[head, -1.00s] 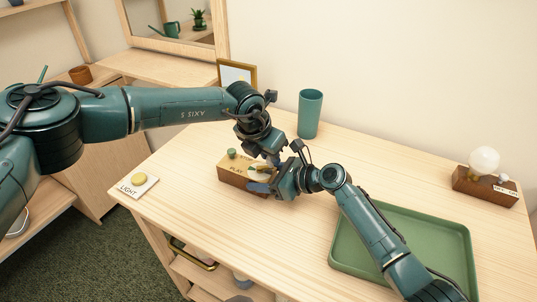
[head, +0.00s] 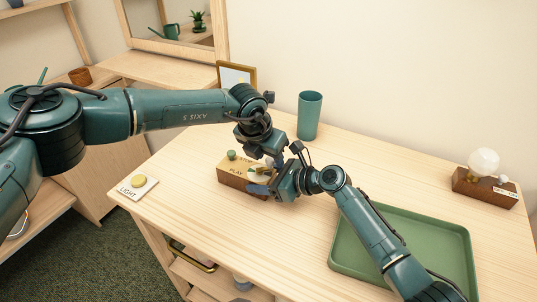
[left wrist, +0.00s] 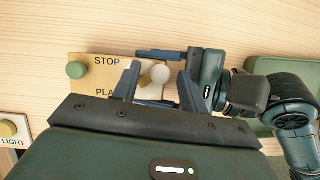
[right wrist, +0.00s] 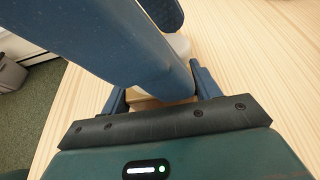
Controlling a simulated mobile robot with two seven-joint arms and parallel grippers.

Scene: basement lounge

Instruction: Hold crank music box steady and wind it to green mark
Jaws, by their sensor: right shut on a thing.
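The music box (head: 231,177) is a small wooden block with a tan top marked STOP and PLAY, on the desk. A green button (left wrist: 77,70) is at its left end and a pale round knob (left wrist: 160,75) towards its right. My left gripper (left wrist: 157,84) is over the box from above, its fingers apart on either side of the knob, with gaps showing. My right gripper (head: 264,181) comes from the right and is shut on the box body, fingers along its two long sides. The green mark and most of the crank are hidden by the grippers.
A green tray (head: 345,262) lies at the right, under my right arm. A teal cup (head: 310,116) stands behind the box. A LIGHT button plate (head: 133,193) is at the desk's left edge. A wooden block with a globe lamp (head: 484,182) stands far right.

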